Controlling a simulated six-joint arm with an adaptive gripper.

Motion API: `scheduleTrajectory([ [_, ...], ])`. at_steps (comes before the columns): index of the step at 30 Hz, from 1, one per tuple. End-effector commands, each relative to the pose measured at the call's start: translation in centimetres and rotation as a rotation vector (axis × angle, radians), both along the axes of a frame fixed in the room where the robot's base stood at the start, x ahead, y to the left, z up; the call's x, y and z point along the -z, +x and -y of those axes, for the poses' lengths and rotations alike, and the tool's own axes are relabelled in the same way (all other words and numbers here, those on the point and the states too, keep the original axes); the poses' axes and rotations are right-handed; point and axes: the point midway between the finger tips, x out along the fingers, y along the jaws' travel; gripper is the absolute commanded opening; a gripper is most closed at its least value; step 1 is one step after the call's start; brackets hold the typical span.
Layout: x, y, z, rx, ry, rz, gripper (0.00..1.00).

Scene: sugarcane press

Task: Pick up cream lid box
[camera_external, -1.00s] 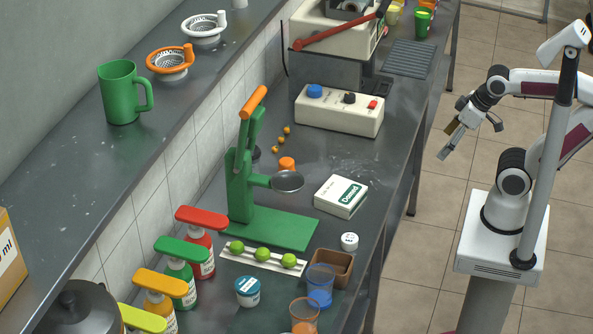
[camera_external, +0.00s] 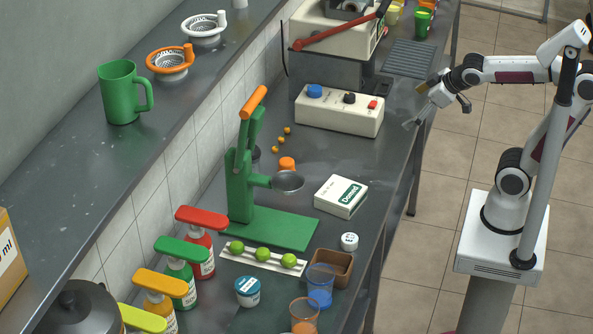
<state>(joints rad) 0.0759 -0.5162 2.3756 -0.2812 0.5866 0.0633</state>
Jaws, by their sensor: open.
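A small cream-white box (camera_external: 341,196) with a green label lies flat on the grey counter, right of the green press. It is the likeliest match for the cream lid box. My gripper (camera_external: 416,106) is open and empty, its fingers spread apart. In the picture it is by the counter's right edge, above and right of the box and well apart from it. Nothing hides the box.
The green press (camera_external: 270,227) stands left of the box. A white-lidded jar (camera_external: 349,242) and a brown container (camera_external: 332,268) are in front. A cream control box (camera_external: 339,112) with knobs stands behind. Bare counter lies between it and the box.

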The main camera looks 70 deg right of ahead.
Motion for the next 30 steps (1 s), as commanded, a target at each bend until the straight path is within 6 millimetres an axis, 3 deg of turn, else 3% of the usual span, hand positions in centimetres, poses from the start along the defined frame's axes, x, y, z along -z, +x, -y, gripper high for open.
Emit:
scheduleTrajectory([
  [6,-1.9,6.0,2.6,-0.035,-0.106,0.086,1.0],
  [15,-3.7,13.8,4.7,-0.13,-0.226,0.195,1.0],
  [24,-3.8,20.8,5.5,-0.275,-0.307,0.282,1.0],
  [30,-2.6,24.9,5.3,-0.39,-0.333,0.325,1.0],
])
